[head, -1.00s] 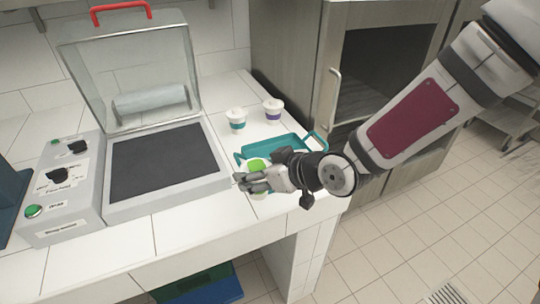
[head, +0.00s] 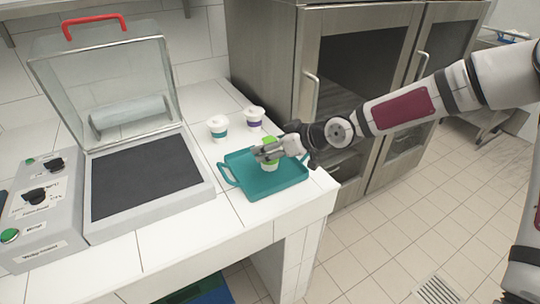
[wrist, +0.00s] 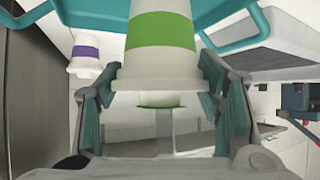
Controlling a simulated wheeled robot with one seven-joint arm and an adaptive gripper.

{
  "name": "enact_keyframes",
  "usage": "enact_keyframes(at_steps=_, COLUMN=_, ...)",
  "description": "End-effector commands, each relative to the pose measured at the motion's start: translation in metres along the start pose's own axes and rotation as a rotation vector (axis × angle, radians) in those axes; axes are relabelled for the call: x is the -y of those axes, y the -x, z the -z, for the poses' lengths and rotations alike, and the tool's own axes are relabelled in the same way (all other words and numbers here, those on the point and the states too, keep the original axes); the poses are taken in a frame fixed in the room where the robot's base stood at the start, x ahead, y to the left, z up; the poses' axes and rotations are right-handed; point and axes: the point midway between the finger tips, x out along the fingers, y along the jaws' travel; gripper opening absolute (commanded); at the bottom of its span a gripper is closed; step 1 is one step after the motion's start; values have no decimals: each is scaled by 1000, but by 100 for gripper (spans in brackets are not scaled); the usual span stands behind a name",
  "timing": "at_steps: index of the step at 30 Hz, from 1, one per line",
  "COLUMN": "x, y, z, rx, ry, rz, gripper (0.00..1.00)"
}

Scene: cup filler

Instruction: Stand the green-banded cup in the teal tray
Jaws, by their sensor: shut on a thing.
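My gripper (head: 266,153) is shut on the green-banded cup (head: 268,166), a white cup with a bright green band. The cup is roughly upright over the middle of the teal tray (head: 290,178). I cannot tell whether its base touches the tray floor. In the wrist view, which looks upside down, the cup (wrist: 160,32) is between my two fingers (wrist: 158,80), and the tray (wrist: 238,40) shows behind it. The fingers hide part of the cup in the head view.
A teal-banded cup (head: 218,127) and a purple-banded cup (head: 254,118) stand on the white tiled counter behind the tray. A grey machine with a raised clear lid (head: 105,85) is at left. A steel cabinet (head: 270,60) stands close behind. The counter's front edge is near the tray.

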Motion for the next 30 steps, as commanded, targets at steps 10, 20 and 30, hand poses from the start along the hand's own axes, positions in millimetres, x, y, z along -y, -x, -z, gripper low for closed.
enact_keyframes(at_steps=10, x=1, y=-19, z=-28, rx=-1, ry=1, rz=0, gripper=28)
enact_keyframes(at_steps=20, x=1, y=-21, z=-30, rx=1, ry=0, rz=0, gripper=65)
enact_keyframes(at_steps=30, x=1, y=-20, z=-30, rx=0, ry=0, rz=0, gripper=81)
